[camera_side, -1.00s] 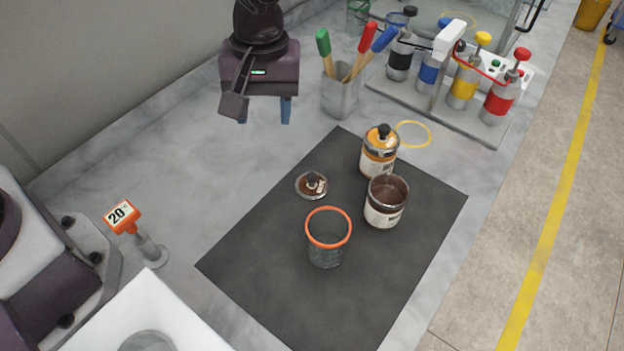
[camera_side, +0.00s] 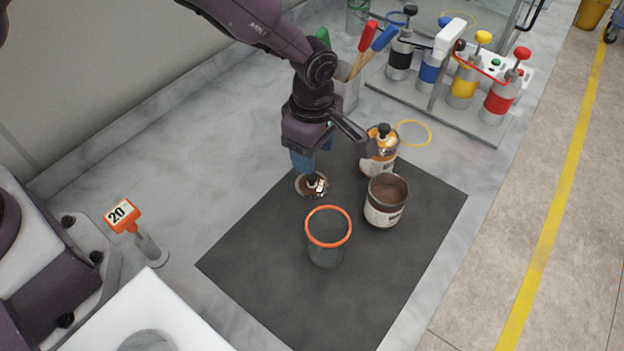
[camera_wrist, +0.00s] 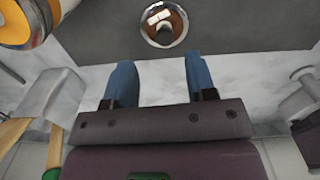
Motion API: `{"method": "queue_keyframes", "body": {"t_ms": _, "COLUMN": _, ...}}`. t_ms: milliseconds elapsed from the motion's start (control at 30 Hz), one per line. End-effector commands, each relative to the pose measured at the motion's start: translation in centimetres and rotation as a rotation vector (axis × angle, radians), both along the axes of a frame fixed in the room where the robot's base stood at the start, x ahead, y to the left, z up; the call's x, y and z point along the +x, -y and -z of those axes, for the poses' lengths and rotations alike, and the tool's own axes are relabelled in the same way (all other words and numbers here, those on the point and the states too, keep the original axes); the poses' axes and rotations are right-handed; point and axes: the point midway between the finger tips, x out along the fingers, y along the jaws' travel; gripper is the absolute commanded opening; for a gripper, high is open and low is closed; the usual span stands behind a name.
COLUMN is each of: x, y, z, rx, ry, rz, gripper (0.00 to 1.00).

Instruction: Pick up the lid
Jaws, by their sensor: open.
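The lid (camera_side: 313,190) is a small round brown and silver disc with a dark knob on top. It lies on the black mat (camera_side: 270,255), near the mat's back left edge. My gripper (camera_side: 310,168) points down over the lid in the side view and partly hides it. In the wrist view the blue fingers of my gripper (camera_wrist: 160,72) are apart with nothing between them. The lid (camera_wrist: 163,24) shows there just beyond the fingertips, near the top edge.
An open brown can (camera_side: 385,205) and a can with a yellow lid (camera_side: 379,160) stand right of the lid. A clear cup with an orange rim (camera_side: 328,238) stands in front. A tool holder (camera_side: 347,92) and several pump bottles are behind.

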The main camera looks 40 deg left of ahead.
Motion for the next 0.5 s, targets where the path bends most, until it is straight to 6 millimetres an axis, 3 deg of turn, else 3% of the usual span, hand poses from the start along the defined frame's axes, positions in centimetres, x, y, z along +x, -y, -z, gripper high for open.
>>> {"method": "queue_keyframes", "body": {"t_ms": 167, "x": -0.2, "y": 0.1, "z": 1.2, "rx": 0.000, "ry": -0.002, "rz": 0.001, "gripper": 0.51}}
{"method": "queue_keyframes", "body": {"t_ms": 500, "x": -0.6, "y": 0.3, "z": 5.6, "rx": -0.001, "ry": -0.001, "rz": 0.000, "gripper": 0.51}}
